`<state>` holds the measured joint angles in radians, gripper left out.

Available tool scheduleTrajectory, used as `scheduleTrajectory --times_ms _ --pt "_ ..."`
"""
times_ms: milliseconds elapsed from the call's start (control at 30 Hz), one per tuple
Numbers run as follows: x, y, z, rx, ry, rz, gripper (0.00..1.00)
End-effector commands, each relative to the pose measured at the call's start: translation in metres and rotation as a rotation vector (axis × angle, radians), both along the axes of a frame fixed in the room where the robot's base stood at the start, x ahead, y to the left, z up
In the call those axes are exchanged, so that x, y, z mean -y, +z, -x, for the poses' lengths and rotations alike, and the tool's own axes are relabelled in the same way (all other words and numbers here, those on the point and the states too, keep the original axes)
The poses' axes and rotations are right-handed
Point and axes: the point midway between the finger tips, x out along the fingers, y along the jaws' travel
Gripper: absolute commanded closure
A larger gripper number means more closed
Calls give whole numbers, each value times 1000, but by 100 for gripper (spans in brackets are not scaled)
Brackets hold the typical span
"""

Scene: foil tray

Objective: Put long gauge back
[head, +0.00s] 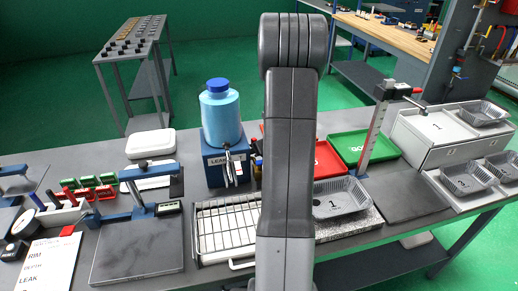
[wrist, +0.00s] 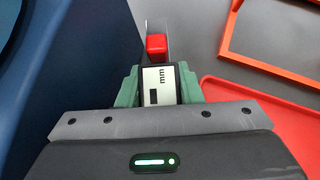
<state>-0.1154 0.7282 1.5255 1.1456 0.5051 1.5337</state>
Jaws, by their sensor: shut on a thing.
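In the wrist view, my gripper (wrist: 160,88) has its green fingers shut on a gauge, taken here as the long gauge (wrist: 157,78). It has a white display marked "mm", a red block beyond it and a thin grey part at the far end. In the head view, my own arm hides the gripper and the gauge. A pale holder (head: 62,215) with small red, blue and dark tools stands at the left of the bench; which slot belongs to the gauge cannot be told.
A blue LEAK box (head: 228,170) with a blue bottle (head: 220,115) stands left of my arm. Red (head: 327,160) and green (head: 372,140) trays lie to the right. A wire rack (head: 222,228), a foil tray (head: 338,198) and a tall upright stand (head: 374,130) also occupy the bench.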

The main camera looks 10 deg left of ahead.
Motion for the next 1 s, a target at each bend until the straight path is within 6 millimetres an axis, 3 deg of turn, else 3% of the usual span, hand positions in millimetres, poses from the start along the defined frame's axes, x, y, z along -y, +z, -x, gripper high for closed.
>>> scheduleTrajectory --times_ms 167,200,300,667,767,1000 --pt "0 -7 0 0 0 0 98" --pt "0 -7 0 0 0 0 66" --pt "0 -6 0 0 0 0 46" --pt "0 -2 0 0 0 0 46" --pt "0 7 0 0 0 0 46" --pt "23 37 22 4 -2 -1 46"
